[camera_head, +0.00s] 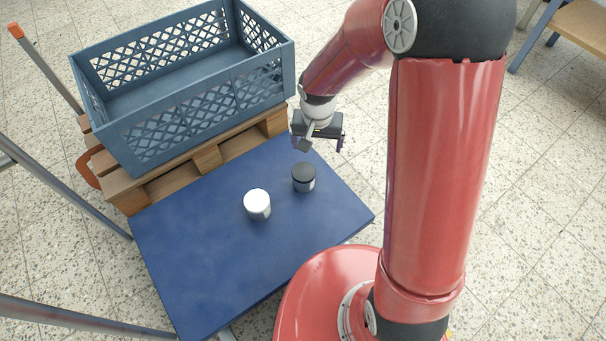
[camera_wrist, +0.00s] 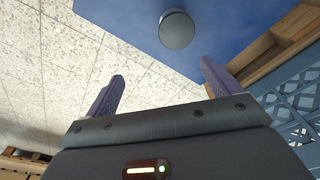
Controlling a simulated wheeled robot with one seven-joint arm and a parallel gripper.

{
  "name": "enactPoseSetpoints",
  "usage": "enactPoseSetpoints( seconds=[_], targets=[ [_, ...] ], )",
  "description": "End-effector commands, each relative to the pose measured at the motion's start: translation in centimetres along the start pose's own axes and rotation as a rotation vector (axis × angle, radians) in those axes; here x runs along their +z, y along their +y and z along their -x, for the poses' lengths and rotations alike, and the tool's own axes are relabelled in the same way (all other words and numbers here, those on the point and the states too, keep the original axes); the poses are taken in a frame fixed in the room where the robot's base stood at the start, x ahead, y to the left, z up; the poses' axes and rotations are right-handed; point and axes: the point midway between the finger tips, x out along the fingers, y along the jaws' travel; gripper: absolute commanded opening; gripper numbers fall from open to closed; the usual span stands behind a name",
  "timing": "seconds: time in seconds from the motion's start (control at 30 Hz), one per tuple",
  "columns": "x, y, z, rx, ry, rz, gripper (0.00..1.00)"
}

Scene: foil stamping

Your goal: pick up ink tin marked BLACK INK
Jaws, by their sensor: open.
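A tin with a black lid (camera_head: 304,178) stands upright on the blue table (camera_head: 190,255), with a pale label on its side too small to read. A tin with a white lid (camera_head: 257,205) stands to its left and nearer; its marking cannot be read either. My gripper (camera_head: 322,146) is open and empty, above and beyond the black-lidded tin, near the table's far right edge. The wrist view shows both fingers (camera_wrist: 162,83) spread apart. A round grey-topped tin (camera_wrist: 177,30) shows ahead of them, apart from both; it looks like the black-lidded one.
A blue lattice crate (camera_head: 190,112), empty, sits on a wooden pallet (camera_head: 207,158) along the table's far left side. Metal rails (camera_head: 60,190) stand at the left. A wooden bench (camera_head: 582,25) is at the top right. The nearer part of the tabletop is clear.

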Motion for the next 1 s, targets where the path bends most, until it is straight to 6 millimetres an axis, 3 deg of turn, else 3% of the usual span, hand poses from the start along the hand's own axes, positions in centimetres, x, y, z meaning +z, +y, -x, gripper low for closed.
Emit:
enactPoseSetpoints(
  seconds=[0.03,0.2,0.4,1.0],
  targets=[
    [0.3,-1.0,-2.8,-0.001,-0.031,-0.003,0.89],
    [1.0,-3.2,-8.1,-0.01,-0.085,-0.026,0.89],
    [1.6,-4.0,-10.8,-0.014,-0.107,-0.041,0.89],
    [1.8,-3.9,-17.9,-0.014,-0.106,-0.041,0.89]
  ],
)
